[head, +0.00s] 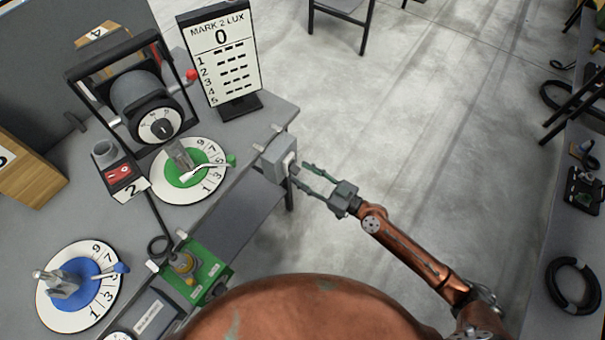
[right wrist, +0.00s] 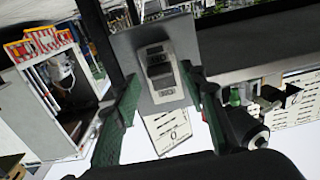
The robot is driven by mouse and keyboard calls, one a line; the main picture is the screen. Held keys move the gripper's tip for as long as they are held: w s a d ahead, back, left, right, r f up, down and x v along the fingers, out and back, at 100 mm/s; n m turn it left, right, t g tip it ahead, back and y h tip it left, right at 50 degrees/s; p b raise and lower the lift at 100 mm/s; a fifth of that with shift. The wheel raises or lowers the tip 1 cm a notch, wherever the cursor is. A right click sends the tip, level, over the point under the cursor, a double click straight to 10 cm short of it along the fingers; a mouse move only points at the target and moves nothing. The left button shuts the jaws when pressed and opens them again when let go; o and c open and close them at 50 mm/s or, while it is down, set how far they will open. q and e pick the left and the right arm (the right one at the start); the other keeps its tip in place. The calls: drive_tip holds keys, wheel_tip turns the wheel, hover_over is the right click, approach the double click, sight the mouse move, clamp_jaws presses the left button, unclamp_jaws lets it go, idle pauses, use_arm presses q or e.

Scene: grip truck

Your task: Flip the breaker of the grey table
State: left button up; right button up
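The grey table (head: 130,225) fills the left of the head view. The breaker is a grey box (head: 279,157) at the table's right edge, with a light switch plate on its right face. In the right wrist view the breaker (right wrist: 160,72) faces me, with a dark switch in its pale plate. My right gripper (head: 302,175) is open just right of the breaker. In the wrist view its two green fingers stand left and right of the switch plate, with nothing held between them. I cannot tell whether the fingertips touch the box. My left gripper is not in view.
The table carries a green dial (head: 215,182), a blue dial (head: 60,308), a MARK 2 LUX sign (head: 220,60), a green circuit box (head: 200,268) and a framed lamp device (head: 140,97). Open floor (head: 420,130) lies right of the table. Another table with black cables stands far right.

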drive_tip(key=shift+w+a, duration=0.15)
drive_tip(key=shift+a, duration=0.15)
drive_tip(key=shift+f, duration=0.1)
drive_tip(key=shift+c, duration=0.4)
clamp_jaws()
